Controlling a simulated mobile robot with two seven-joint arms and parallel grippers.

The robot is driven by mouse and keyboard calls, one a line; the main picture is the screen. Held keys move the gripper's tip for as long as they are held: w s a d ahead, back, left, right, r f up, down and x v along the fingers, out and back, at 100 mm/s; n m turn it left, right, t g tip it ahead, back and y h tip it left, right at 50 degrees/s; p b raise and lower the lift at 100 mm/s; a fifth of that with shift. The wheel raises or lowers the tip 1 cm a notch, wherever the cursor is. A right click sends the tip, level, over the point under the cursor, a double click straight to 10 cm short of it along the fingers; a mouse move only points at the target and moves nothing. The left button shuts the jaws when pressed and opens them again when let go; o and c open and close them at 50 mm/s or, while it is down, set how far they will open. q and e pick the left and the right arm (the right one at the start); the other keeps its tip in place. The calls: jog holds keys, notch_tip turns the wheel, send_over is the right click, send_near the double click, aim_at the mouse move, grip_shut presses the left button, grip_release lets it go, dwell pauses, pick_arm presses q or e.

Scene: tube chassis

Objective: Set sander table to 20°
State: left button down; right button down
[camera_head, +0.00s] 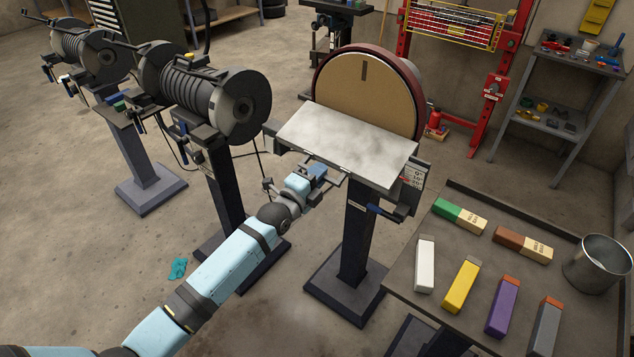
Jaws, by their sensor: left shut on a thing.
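The disc sander stands in the middle with its round tan disc (365,90) facing me. Its grey metal sander table (345,143) sits in front of the disc. A white angle scale (413,175) with a small red pointer is at the table's right end; its numbers are too small to read surely. A lever with a blue grip (373,209) is below the table on the right. My left gripper (338,177) is at the table's front edge and is shut on it; the fingertips are small and partly hidden. My right gripper is not in view.
A bench (420,283) at the lower right holds several coloured bars and a metal bucket (597,264). Two grinder-like machines on pedestals stand to the left, the nearer one (215,100) close to the sander. A teal rag (178,268) lies on the floor.

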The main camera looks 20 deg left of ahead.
pick_arm(q)
jog(key=shift+w+f, duration=0.1)
jog(key=shift+f, duration=0.25)
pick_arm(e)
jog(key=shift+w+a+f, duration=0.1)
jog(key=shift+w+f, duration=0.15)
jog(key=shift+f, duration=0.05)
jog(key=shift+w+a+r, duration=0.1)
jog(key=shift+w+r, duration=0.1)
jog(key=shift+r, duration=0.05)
pick_arm(q)
jog(key=c, duration=1.1)
grip_release()
jog(key=shift+c, duration=0.2)
jog(key=v, duration=1.3)
jog(key=shift+s+f, duration=0.25)
jog(key=shift+s, duration=0.15)
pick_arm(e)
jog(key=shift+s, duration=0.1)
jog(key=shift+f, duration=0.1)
